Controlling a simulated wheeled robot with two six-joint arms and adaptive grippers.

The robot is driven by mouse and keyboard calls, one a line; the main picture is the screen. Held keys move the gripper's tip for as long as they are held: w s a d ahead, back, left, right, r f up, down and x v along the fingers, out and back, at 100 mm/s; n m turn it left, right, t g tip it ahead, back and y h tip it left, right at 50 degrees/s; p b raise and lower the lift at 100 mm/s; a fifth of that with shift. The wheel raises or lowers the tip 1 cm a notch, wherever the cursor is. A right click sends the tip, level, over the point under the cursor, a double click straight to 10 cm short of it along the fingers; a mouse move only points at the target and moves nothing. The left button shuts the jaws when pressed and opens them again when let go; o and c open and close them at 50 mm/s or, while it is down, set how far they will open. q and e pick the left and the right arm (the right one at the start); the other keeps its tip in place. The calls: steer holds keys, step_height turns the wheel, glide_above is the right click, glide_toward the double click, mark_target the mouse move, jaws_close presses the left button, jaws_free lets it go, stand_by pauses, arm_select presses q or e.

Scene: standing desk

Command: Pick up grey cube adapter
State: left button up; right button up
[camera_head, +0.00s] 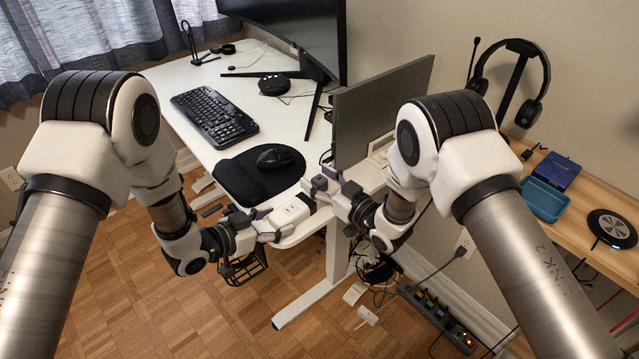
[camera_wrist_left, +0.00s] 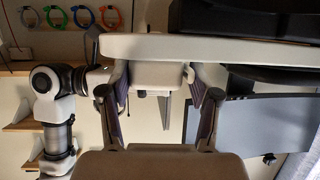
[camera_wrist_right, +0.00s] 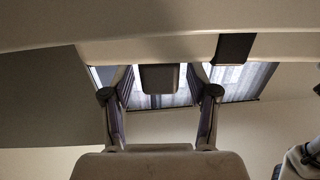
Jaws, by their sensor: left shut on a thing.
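The grey cube adapter (camera_head: 320,184) is small and dark. It sits at the right end of a white outlet box (camera_head: 292,210), near the desk's front corner. In the right wrist view the cube (camera_wrist_right: 160,78) is between my right gripper's (camera_wrist_right: 161,88) fingers, with a visible gap on each side. The right gripper (camera_head: 322,190) looks open around it. My left gripper (camera_head: 266,226) is shut on the white box, which shows between its fingers (camera_wrist_left: 159,85) in the left wrist view (camera_wrist_left: 158,74). Whether the cube is plugged into the box cannot be told.
The white desk (camera_head: 185,78) holds a keyboard (camera_head: 214,116), a mouse (camera_head: 275,157) on a black pad (camera_head: 245,180), and monitors (camera_head: 375,110). A wooden shelf (camera_head: 585,215) at right holds a blue tray (camera_head: 544,200). A power strip (camera_head: 435,315) lies below.

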mark_target(319, 178)
jaws_close()
step_height(319, 178, up, 10)
arm_select(q)
steer(key=o, duration=1.4)
